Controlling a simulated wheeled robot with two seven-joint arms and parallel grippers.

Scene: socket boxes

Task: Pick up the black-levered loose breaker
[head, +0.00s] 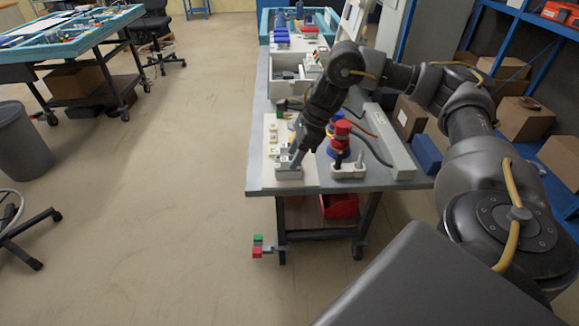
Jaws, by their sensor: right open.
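My right gripper (296,158) is open and points down over the near end of the workbench (222,190). Its fingertips are at a small grey-white box (288,173) near the bench's front edge; I cannot tell whether they touch it. A small dark item (282,105) lies farther back, left of my right arm. I cannot make out a black lever on any piece, so the black-levered loose breaker cannot be told apart at this size. My arm hides part of the bench top. My left gripper is not in view.
Red and blue spools (341,134) and a white socket strip (348,169) stand just right of the gripper. A long grey duct (389,140) borders the bench's right side. A white box (286,88) stands farther back.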

